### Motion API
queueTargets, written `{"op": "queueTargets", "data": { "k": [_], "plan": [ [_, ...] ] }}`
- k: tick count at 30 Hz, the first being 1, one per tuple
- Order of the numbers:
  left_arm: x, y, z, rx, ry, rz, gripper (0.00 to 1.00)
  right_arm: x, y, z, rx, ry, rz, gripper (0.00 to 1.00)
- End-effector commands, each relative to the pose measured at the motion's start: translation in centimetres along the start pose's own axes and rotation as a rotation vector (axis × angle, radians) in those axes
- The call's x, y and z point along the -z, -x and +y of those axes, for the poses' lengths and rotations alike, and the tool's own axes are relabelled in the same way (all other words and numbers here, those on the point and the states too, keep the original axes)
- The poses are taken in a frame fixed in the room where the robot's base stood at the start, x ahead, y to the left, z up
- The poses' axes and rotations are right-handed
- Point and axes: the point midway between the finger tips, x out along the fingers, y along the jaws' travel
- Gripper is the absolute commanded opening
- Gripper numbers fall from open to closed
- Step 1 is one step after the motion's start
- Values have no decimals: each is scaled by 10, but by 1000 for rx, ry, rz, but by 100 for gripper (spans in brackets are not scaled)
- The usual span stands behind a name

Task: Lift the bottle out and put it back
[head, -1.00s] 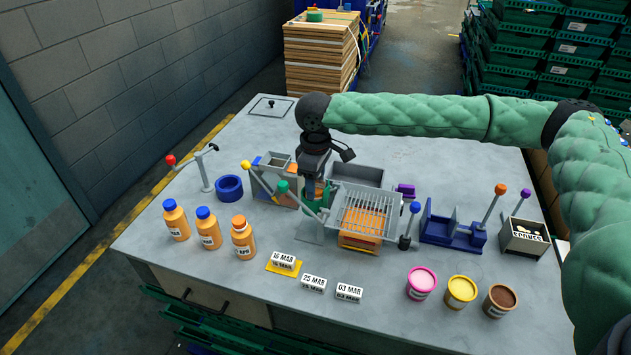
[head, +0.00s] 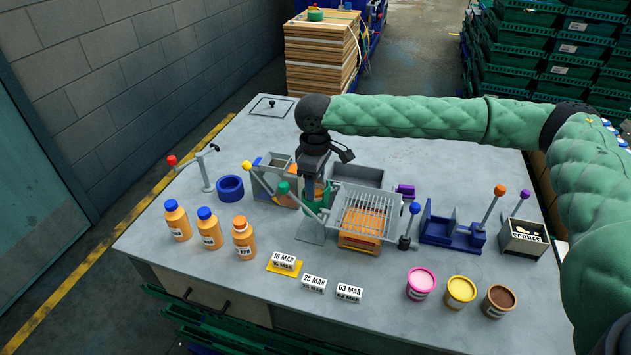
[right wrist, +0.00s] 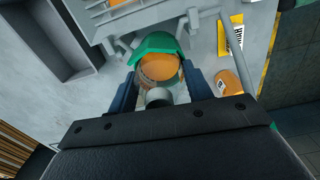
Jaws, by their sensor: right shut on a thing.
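My right gripper (head: 315,192) points down at the green holder in the middle of the table. In the right wrist view my right gripper (right wrist: 160,95) has its two dark fingers on either side of an orange bottle (right wrist: 163,68) and is shut on it. The green holder (right wrist: 155,43) curves around the bottle's far side. The bottle's lower part is hidden, so I cannot tell whether it is raised off its seat. In the head view the gripper and arm largely cover this bottle. My left gripper is not in view.
Three orange bottles (head: 208,230) stand at the front left. A wire basket (head: 365,212) is just right of the holder, beside levers. Date blocks (head: 314,283) and three tubs (head: 461,291) line the front. A blue ring (head: 230,188) lies left. The back right tabletop is clear.

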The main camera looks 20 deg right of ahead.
Motion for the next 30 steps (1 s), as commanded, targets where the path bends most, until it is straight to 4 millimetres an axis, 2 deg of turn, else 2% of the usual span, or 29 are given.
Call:
{"op": "queueTargets", "data": {
  "k": [26,27,30],
  "plan": [
    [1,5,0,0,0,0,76,2,0,0,0,0,0,21],
    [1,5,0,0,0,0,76,2,0,0,0,0,0,52],
    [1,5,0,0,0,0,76,2,0,0,0,0,0,72]
  ]
}}
